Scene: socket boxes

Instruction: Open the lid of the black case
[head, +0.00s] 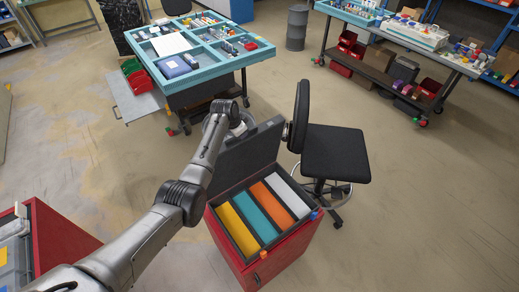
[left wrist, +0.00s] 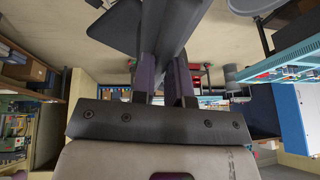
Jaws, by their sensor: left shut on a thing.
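The black case (head: 226,231) sits on a red cabinet in the head view, with its lid (head: 246,158) raised steeply at the back. Yellow, teal, orange and white strips show inside it. My left gripper (head: 246,130) is at the lid's upper edge, its fingers mostly hidden behind my wrist and the lid. In the left wrist view, my left gripper (left wrist: 164,82) is shut on a dark piece of the case lid (left wrist: 166,25). My right gripper is in neither view.
The red cabinet (head: 285,262) stands under the case. A black chair (head: 335,152) is close on its right. A teal-framed table (head: 225,62) with parts trays stands behind. Another red cabinet (head: 62,237) is at the lower left. Bare floor lies to the right.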

